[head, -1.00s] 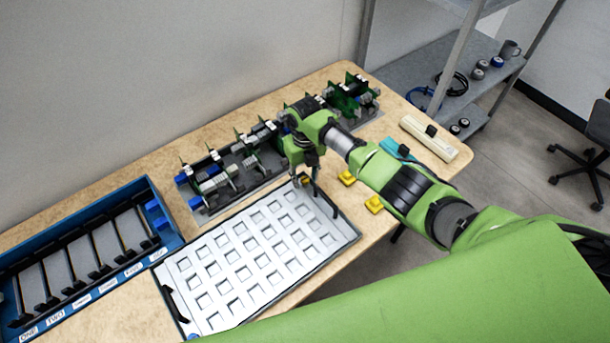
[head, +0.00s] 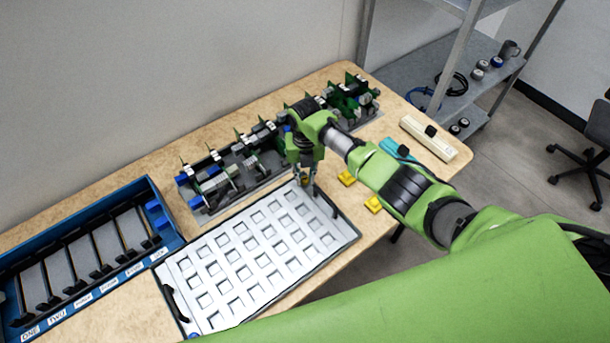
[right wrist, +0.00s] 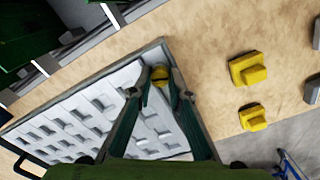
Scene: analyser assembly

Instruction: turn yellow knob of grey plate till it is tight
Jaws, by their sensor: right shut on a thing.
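The grey plate (head: 262,262) is a light tray with rows of square pockets, lying on the wooden table. It also shows in the right wrist view (right wrist: 96,112). The yellow knob (right wrist: 160,74) is at the plate's far corner, between the fingertips of my right gripper (right wrist: 160,88). In the head view the right gripper (head: 309,190) points down at that corner, shut on the knob, and the knob is mostly hidden there. My left gripper is in neither view.
Two yellow pieces (head: 347,178) (head: 373,204) lie right of the plate. Green board assemblies (head: 232,178) stand behind it. A blue rack (head: 165,222) is at the left. A cream bar (head: 429,138) and a teal piece (head: 398,149) lie at the table's right end.

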